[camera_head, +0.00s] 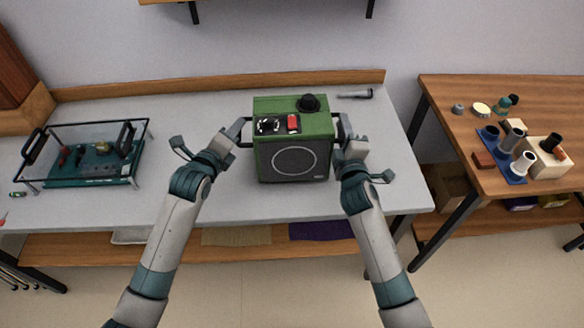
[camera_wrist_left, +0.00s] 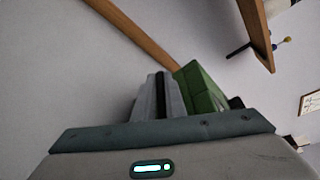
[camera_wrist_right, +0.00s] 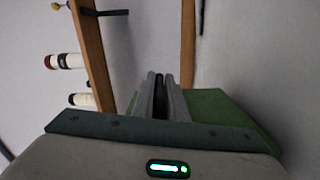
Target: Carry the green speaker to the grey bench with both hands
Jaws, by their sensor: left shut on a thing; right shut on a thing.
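The green speaker (camera_head: 318,121) with a dark round-grilled front is upright over the middle of the grey bench (camera_head: 210,105). I cannot tell whether its base touches the bench top. A black knob, a red part and a dark panel are on its top. My left gripper (camera_head: 240,128) is shut on the dark handle on its left side. My right gripper (camera_head: 344,130) is shut on the handle on its right side. The speaker's green body also shows beyond the fingers in the left wrist view (camera_wrist_left: 200,88) and the right wrist view (camera_wrist_right: 220,105).
A clear-walled case (camera_head: 88,180) with a teal base stands at the bench's left. A small torch-like thing (camera_head: 355,94) lies at the back right. A wooden table (camera_head: 460,92) with a blue tray (camera_head: 490,153) and cups stands right, across a gap.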

